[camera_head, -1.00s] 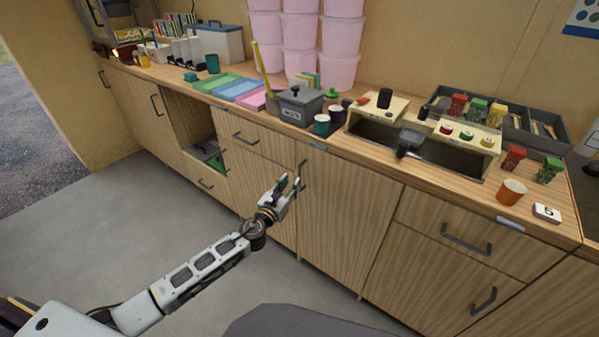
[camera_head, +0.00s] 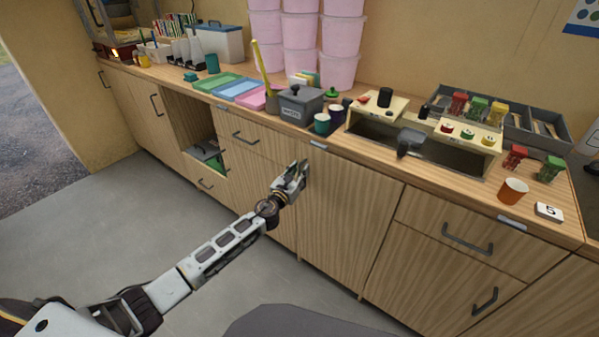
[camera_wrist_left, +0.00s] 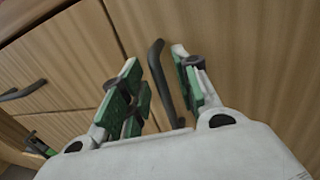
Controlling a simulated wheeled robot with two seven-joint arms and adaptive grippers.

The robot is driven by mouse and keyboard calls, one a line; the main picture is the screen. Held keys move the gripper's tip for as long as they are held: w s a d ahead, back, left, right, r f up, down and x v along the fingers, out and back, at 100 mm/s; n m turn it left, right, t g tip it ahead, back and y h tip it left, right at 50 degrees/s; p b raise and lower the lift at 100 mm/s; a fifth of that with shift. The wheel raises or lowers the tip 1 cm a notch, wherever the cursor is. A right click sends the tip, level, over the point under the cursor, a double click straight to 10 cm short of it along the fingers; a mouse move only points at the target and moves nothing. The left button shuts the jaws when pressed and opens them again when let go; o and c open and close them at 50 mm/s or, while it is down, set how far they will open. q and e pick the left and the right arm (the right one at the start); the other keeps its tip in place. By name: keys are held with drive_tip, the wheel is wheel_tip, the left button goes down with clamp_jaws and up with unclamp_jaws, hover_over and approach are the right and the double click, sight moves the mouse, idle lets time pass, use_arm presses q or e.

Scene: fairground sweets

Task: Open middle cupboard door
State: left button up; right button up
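The middle cupboard door (camera_head: 345,220) is light wood with vertical grain, and it is closed flush with the counter front. Its dark vertical handle (camera_wrist_left: 158,65) is near the door's left edge. My left gripper (camera_head: 293,172) is at this handle, which it mostly hides in the head view. In the left wrist view the gripper (camera_wrist_left: 155,60) is open, with its green-padded fingers on either side of the handle. Gaps show between the pads and the bar, so it is not clamped. My right gripper is not in view.
Drawers with dark handles (camera_head: 467,240) are right of the door. Another drawer (camera_head: 240,138) and an open niche (camera_head: 190,122) are to the left. The counter above holds a grey box (camera_head: 300,105), cups and a topping stand. The floor (camera_head: 120,215) in front is clear.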

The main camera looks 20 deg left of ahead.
use_arm(q)
drive_tip(key=shift+w, duration=0.25)
clamp_jaws()
idle(0.3)
